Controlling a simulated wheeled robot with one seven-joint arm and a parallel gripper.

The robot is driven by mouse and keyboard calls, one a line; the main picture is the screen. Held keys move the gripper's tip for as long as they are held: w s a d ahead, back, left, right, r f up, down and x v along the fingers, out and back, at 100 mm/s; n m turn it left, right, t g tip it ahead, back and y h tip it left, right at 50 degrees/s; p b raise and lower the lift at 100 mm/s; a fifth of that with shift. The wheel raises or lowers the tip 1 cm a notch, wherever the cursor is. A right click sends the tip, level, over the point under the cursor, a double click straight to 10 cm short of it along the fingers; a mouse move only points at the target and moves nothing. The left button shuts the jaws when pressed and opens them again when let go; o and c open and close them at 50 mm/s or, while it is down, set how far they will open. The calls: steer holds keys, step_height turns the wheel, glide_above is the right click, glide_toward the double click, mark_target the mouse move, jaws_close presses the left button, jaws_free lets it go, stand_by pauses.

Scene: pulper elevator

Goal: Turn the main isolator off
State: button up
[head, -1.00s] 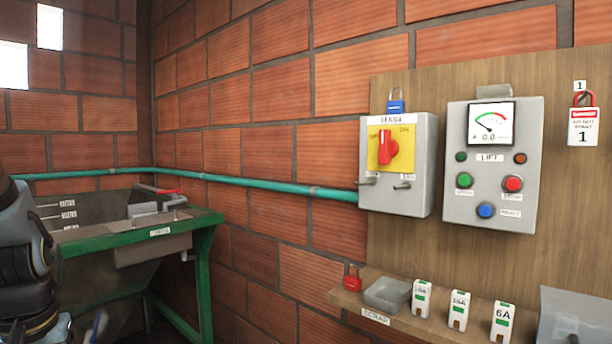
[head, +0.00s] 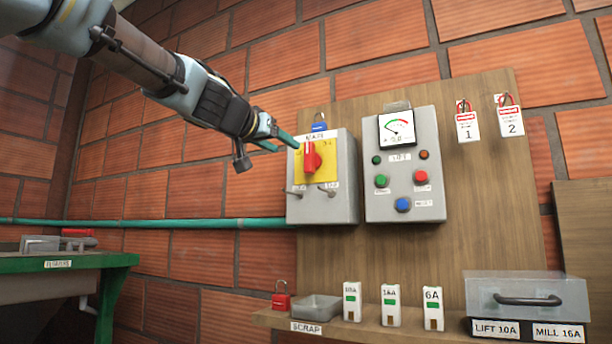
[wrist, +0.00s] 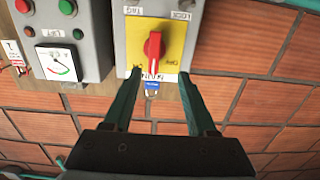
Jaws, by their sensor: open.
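The main isolator is a red rotary handle (head: 311,158) on a yellow plate (head: 322,171), on the front of a grey box (head: 347,190) labelled MAIN. My gripper (head: 281,141) is at the upper left of the box in the head view, close to the plate. In the wrist view, which is upside down, the red handle (wrist: 154,46) lies ahead of and between my open fingers (wrist: 158,90). Nothing is between the fingertips, and I see no contact with the handle.
A blue padlock (head: 319,127) hangs at the top of the isolator box, close to my fingers. The LIFT panel (head: 407,165) stands just right. Below, a shelf (head: 380,331) holds a red padlock (head: 281,296), a tray (head: 315,309) and several fuses. A green pipe (head: 150,223) enters from the left.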

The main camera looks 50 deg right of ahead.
mark_target(307, 153)
steer(key=p+x, duration=0.1)
steer(key=x, duration=0.2)
steer(key=p+x, duration=0.2)
steer(key=x, duration=0.2)
steer(key=s+r+p+x, duration=0.1)
steer(key=x, duration=0.3)
steer(key=shift+s+d, duration=0.1)
jaws_close()
stand_by(0.4)
